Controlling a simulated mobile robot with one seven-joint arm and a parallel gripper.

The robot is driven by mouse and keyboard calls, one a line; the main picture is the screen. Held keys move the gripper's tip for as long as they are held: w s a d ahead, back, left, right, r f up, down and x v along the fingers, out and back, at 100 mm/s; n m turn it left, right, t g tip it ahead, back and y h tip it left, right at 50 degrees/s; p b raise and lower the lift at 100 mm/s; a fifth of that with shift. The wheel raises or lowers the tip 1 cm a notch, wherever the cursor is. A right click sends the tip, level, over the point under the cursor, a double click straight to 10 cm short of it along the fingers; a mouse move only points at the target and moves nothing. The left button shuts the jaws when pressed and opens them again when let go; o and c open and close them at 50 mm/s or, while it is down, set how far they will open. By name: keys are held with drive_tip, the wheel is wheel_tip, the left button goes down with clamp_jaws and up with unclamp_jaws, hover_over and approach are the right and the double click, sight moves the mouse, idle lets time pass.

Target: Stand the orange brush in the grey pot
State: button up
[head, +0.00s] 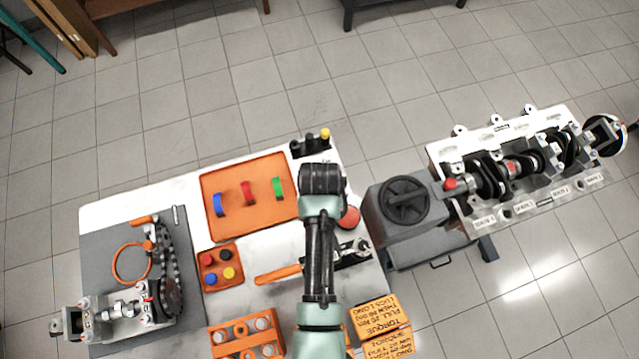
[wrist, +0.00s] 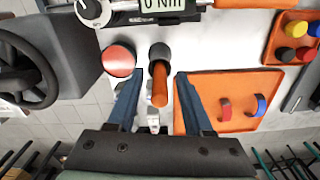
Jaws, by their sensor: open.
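The orange brush (wrist: 160,90) shows in the wrist view as a short orange handle between my gripper's fingers, with gaps on both sides. My gripper (wrist: 160,80) is open and not closed on it. A dark grey round pot (wrist: 159,52) is at the brush's far end, just beyond the fingertips. The brush looks upright with its far end in the pot, though the overlap hides how deep it sits. In the head view my gripper (head: 322,180) is seen from above, and my arm hides the brush and pot.
A red round knob (wrist: 118,60) is close to the left finger. An orange tray (head: 250,158) with coloured rings lies to the right in the wrist view. A torque wrench display (wrist: 170,4) is beyond the pot.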

wheel_tip(320, 180, up, 12)
drive_tip(key=shift+r+b, duration=0.15)
drive_tip(key=shift+b, duration=0.15)
drive_tip(key=w+r+m+t, duration=0.1)
drive_tip(key=w+r+t, duration=0.5)
drive_tip(key=w+r, duration=0.5)
drive_tip(key=w+r+t, duration=0.7)
drive_tip(key=r, duration=0.9)
wheel_tip(320, 180, up, 16)
drive_tip(key=t, duration=0.6)
drive_tip(key=s+r+t, duration=0.4)
drive_tip(key=s+r, duration=0.3)
drive_tip(key=r, duration=0.3)
drive_tip(key=s+r+t, duration=0.4)
drive_tip(key=s+r, duration=0.2)
drive_tip(key=r, duration=0.4)
drive_tip(key=shift+s+r+m, duration=0.3)
drive_tip(key=shift+s+m, duration=0.05)
drive_tip(key=shift+m, duration=0.05)
